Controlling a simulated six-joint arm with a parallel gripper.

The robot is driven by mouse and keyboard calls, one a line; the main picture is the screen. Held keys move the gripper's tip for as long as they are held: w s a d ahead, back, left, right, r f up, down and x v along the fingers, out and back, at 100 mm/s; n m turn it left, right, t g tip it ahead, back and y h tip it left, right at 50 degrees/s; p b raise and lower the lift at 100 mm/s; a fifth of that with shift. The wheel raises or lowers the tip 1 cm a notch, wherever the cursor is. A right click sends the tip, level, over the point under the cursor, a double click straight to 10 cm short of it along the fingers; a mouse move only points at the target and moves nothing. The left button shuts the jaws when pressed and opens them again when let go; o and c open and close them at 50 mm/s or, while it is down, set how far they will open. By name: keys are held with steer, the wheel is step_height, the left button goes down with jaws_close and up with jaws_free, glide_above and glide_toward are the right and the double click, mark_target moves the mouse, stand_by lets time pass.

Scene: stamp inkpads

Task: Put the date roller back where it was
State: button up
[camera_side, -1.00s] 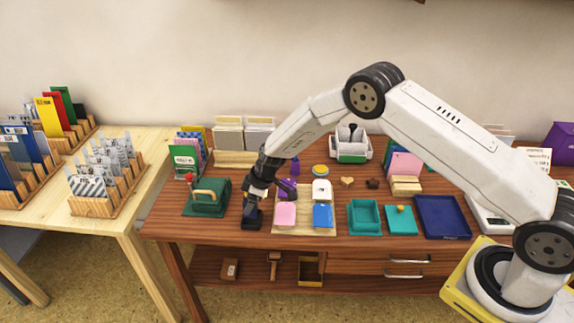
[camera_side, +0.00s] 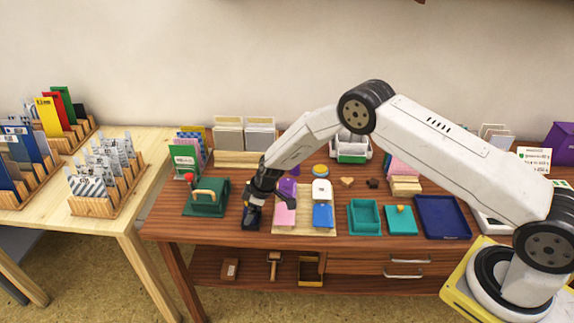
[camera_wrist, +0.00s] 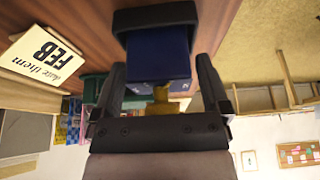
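The date roller (camera_side: 251,217) is a dark blue block with a black frame at its foot, at the front left of the wooden table. In the wrist view the blue block (camera_wrist: 158,55) fills the space between my fingers, with a brass-coloured part below it in the picture. In the side view my gripper (camera_side: 256,196) is directly above the roller, pointing down. The roller looks upright, at or very near the tabletop; contact is hard to tell.
A green stamp press (camera_side: 206,197) stands just left of the roller. A pale board (camera_side: 304,232) with pink, blue, purple and white pads lies just right. Teal trays (camera_side: 364,217) and a navy tray (camera_side: 442,217) are further right. Card holders stand behind.

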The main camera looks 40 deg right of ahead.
steer(key=shift+r, duration=0.2)
steer(key=v, duration=1.2)
stand_by(0.4)
stand_by(0.5)
steer(key=s+d+r+m+h, duration=0.1)
steer(key=s+d+r+m, duration=0.1)
steer(key=s, duration=0.7)
steer(key=s+d+r+m+h, duration=0.1)
steer(key=s+r+m, duration=0.3)
steer(key=s, duration=0.5)
steer(key=s+d+r+m+h, duration=0.1)
steer(key=s+d+r+m, duration=0.2)
steer(key=s, duration=0.6)
step_height(320, 180, up, 2)
steer(key=shift+s+d+r+g, duration=0.1)
steer(key=shift+s+d+g, duration=0.2)
